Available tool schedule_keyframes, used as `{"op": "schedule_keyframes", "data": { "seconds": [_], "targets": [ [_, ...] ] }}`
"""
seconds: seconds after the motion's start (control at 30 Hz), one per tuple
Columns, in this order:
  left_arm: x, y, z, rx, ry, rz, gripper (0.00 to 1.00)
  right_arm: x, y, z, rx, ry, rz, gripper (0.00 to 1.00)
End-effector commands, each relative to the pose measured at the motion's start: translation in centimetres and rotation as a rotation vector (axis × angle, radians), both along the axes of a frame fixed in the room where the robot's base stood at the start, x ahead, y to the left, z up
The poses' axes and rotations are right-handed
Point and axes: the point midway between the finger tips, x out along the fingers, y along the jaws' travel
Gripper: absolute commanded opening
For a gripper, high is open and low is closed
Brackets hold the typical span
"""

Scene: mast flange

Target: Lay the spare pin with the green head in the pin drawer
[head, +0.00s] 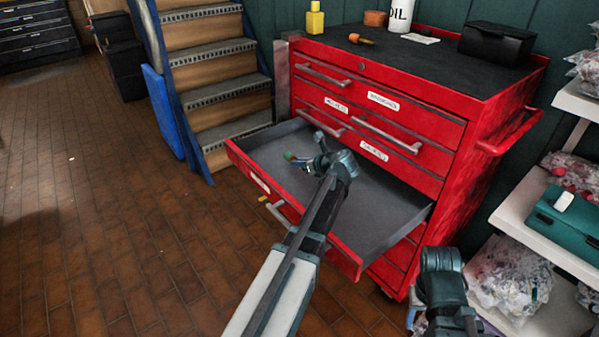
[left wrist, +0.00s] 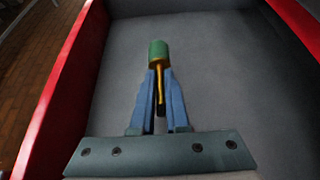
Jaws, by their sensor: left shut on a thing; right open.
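The spare pin (left wrist: 158,60) has a green head and a brass-coloured shank. My left gripper (left wrist: 160,82) is shut on the shank, with the green head beyond the fingertips. In the head view the pin's green head (head: 289,156) shows just past my left gripper (head: 308,163), over the open pin drawer (head: 385,200). The drawer is pulled out of the red cabinet and its grey floor looks bare. I cannot tell how high the pin is above the floor. My right gripper (head: 420,310) is low at the right, outside the drawer, its fingers partly cut off.
The red cabinet (head: 450,145) has other drawers shut above. On its top are a yellow bottle (head: 315,18), a screwdriver (head: 360,39), an oil can (head: 400,14) and a black box (head: 497,43). Shelves (head: 520,215) with bagged parts stand close at the right.

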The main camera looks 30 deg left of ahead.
Motion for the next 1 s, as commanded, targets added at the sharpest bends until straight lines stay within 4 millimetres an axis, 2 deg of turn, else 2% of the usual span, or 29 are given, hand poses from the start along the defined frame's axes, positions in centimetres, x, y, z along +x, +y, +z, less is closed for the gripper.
{"op": "schedule_keyframes", "data": {
  "seconds": [0.17, 0.4, 0.87, 0.9, 1.0],
  "targets": [
    [-0.1, 0.0, -0.8, 0.0, 0.0, 0.0, 0.0, 0.0, 0.0, -0.8, 0.001, 0.0, 0.001, 0.5],
    [0.0, 0.0, -3.6, 0.0, 0.0, 0.0, 0.0, 0.0, 0.1, -3.6, 0.005, 0.0, 0.006, 0.5],
    [-0.1, 0.0, -4.0, 0.0, 0.0, 0.0, 0.0, 0.0, 0.1, -4.0, 0.006, 0.0, 0.008, 0.5],
    [-0.1, 0.0, -3.8, 0.0, 0.0, 0.0, 0.2, 0.0, 0.1, -3.8, 0.006, 0.001, 0.008, 0.5],
    [-0.1, 0.0, -3.8, 0.0, 0.0, 0.0, 0.38, 0.0, 0.1, -3.8, 0.006, 0.001, 0.008, 0.5]
  ]
}}
